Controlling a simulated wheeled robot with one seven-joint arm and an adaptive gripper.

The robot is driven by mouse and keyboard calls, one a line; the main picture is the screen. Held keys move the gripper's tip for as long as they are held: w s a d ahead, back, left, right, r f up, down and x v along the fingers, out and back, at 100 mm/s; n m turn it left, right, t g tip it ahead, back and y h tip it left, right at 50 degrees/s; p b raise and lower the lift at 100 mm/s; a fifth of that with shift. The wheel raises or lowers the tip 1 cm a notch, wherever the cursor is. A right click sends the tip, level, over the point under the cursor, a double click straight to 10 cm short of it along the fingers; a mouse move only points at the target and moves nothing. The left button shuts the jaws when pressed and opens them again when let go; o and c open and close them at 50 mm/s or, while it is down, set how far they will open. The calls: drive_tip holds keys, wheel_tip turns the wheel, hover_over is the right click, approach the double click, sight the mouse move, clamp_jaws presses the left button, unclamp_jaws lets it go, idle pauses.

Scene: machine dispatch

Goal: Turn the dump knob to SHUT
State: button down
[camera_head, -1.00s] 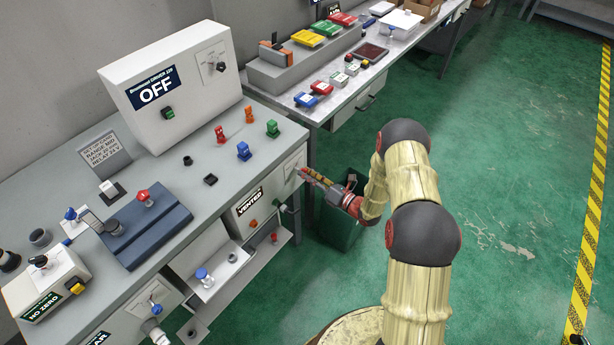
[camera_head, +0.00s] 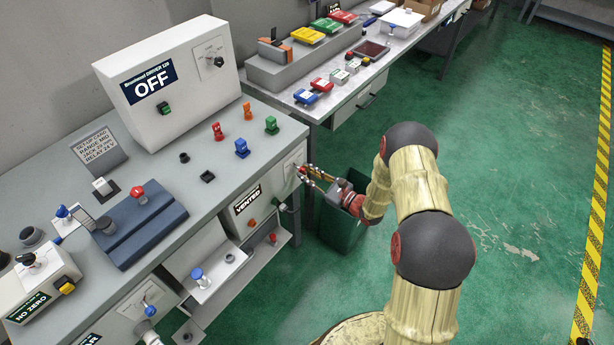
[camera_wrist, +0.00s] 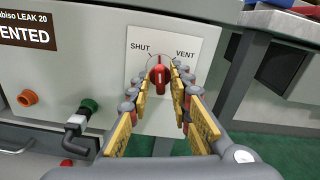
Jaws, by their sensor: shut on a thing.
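The dump knob (camera_wrist: 159,74) is a red handle on a white plate marked SHUT on the left and VENT on the right. In the wrist view its handle stands about upright between the two labels. My gripper (camera_wrist: 163,84) has its yellow-padded fingers on either side of the knob and is shut on it. In the head view my gripper (camera_head: 306,172) reaches the front panel of the bench at its right end, and the fingers cover most of the knob there. A sign (camera_head: 248,199) reading VENTED sits on the panel left of the knob.
An orange-red button (camera_wrist: 27,98) and a green-collared pipe fitting (camera_wrist: 88,106) are on the panel left of the knob. A dark green bin (camera_head: 341,235) stands on the floor below my gripper. A second bench (camera_head: 352,95) is at the back right.

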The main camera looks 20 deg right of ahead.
drive_tip(key=n+b, duration=0.2)
drive_tip(key=n, duration=0.2)
drive_tip(key=shift+f, duration=0.15)
drive_tip(key=shift+n+b, duration=0.5)
drive_tip(key=shift+n, duration=0.7)
drive_tip(key=c, duration=1.9)
unclamp_jaws()
drive_tip(key=shift+d, duration=0.1)
drive_tip(key=v, duration=1.2)
